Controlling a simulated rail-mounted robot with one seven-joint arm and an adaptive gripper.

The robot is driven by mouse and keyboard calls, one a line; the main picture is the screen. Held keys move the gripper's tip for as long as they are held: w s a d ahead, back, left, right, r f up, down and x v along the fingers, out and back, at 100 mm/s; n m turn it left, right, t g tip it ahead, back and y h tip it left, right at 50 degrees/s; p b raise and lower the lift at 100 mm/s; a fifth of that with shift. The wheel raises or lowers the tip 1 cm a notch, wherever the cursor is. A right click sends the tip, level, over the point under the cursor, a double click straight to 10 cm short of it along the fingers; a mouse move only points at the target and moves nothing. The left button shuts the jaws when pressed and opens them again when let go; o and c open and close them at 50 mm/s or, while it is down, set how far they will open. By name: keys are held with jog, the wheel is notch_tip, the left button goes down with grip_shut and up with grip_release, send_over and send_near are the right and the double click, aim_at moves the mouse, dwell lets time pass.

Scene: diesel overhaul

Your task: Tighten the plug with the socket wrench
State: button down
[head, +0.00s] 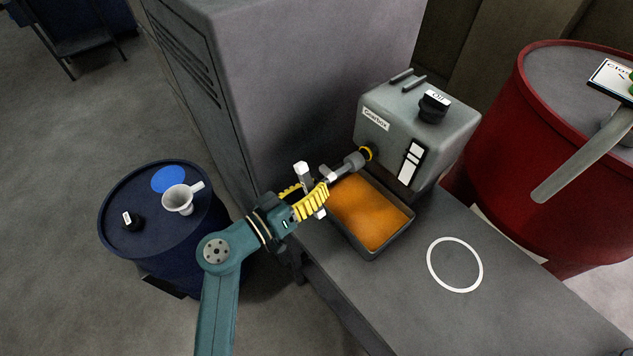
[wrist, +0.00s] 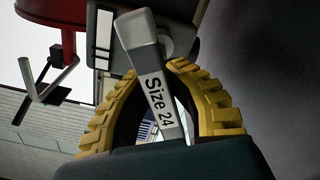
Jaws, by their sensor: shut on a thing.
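The socket wrench (head: 304,172) is pale grey, with a crossbar and a shaft ending in a grey socket that points at the gearbox. Its handle, marked "Size 24", shows between the fingers in the wrist view (wrist: 155,92). My gripper (head: 318,196), with yellow ribbed fingers, is shut on the wrench; the fingers also show in the wrist view (wrist: 168,75). The socket end is at the yellow ring (head: 367,153) low on the side of the grey gearbox (head: 390,140). The plug itself is hidden there, and I cannot tell how fully the socket covers it.
A tray (head: 372,256) of orange-brown liquid lies under the socket on the grey bench (head: 480,220). A white circle (head: 455,264) marks clear bench to the right. A grey cabinet (head: 290,70) stands behind. A blue drum (head: 150,240) carries a funnel (head: 180,201); a red drum (head: 540,160) stands right.

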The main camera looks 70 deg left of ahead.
jog(key=shift+r, duration=0.35)
